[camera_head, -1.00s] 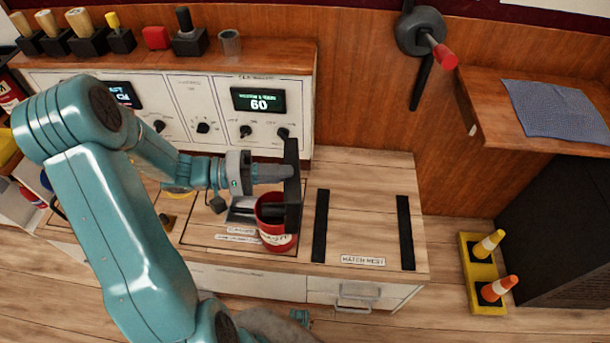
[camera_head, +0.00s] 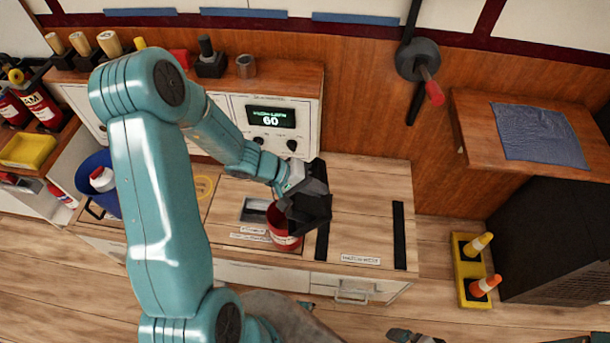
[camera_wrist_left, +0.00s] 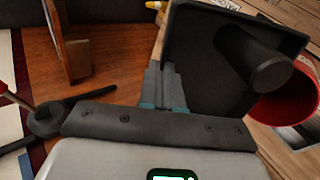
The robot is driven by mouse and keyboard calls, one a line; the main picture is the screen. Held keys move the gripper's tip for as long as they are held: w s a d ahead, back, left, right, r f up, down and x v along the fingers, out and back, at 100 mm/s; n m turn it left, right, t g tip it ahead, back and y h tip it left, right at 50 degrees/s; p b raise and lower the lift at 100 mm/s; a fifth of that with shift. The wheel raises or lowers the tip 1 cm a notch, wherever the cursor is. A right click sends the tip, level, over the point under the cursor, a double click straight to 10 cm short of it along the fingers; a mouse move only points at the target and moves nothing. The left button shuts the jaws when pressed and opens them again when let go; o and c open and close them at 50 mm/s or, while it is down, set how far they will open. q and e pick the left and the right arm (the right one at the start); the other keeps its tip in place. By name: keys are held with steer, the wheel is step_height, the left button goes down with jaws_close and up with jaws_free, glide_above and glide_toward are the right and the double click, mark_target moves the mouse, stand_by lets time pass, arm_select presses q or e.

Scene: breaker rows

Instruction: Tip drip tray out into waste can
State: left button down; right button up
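The drip tray (camera_head: 312,207) is black and square-edged. My left gripper (camera_head: 300,185) is shut on it and holds it steeply tilted beside and over the mouth of the red waste can (camera_head: 284,241). In the left wrist view the tray (camera_wrist_left: 195,65) fills the upper middle, with the grey fingers (camera_wrist_left: 165,90) at its edge. A dark cylinder (camera_wrist_left: 270,73) stands out from the tray face towards the red can (camera_wrist_left: 286,102); I cannot tell whether it touches the can. The can stands upright, its inside partly hidden by the tray. Part of my right gripper (camera_head: 415,337) shows at the bottom edge.
Black strips (camera_head: 399,236) lie on the worktop (camera_head: 360,195), right of the can. A breaker panel with a display (camera_head: 270,117) stands behind. A wall lever (camera_head: 433,92) hangs at upper right. A blue bucket (camera_head: 98,163) is at left. The worktop's right part is clear.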

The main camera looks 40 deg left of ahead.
arm_select(q)
steer(key=shift+w+d+f+g+y+b, duration=0.35)
steer(key=shift+w+d+g+y, duration=0.15)
steer(key=shift+d, duration=0.1)
steer(key=w+d+f+g+y+p, duration=0.1)
steer(key=y+p, duration=0.1)
steer(key=p, duration=0.2)
steer(key=shift+w+d+f+g, duration=0.15)
steer(key=shift+d+f+g, duration=0.05)
steer(key=shift+g, duration=0.2)
step_height(320, 180, down, 7)
steer(key=w+d+g+y+p, duration=0.1)
steer(key=g+y+p, duration=0.3)
steer(key=p, duration=0.9)
steer(key=shift+w+d, duration=0.35)
arm_select(e)
step_height(320, 180, up, 18)
steer(key=shift+f, duration=0.1)
